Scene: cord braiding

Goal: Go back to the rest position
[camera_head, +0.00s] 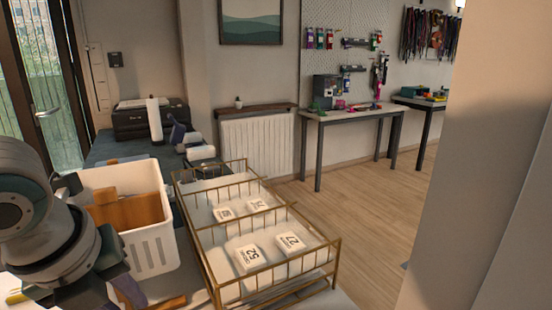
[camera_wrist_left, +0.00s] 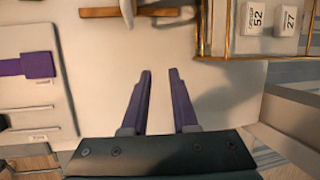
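My left gripper (camera_wrist_left: 160,76) is open in the left wrist view. Its two purple fingers stand apart with nothing between them, above a pale surface. In the head view my left arm comes in at the left edge, beside a white basket (camera_head: 151,233). My right gripper is not in view. A gold wire rack (camera_head: 337,258) holds white numbered blocks, among them one marked 52 (camera_head: 250,257) and one marked 27 (camera_head: 290,242). The rack's edge also shows at the upper right of the left wrist view (camera_wrist_left: 230,56).
The white basket holds brown pieces. A wooden bar (camera_wrist_left: 100,12) and a pale board with a purple piece (camera_wrist_left: 38,66) lie near my left gripper. A black printer (camera_head: 150,120) stands at the back. Open wooden floor (camera_head: 365,205) lies right of the rack.

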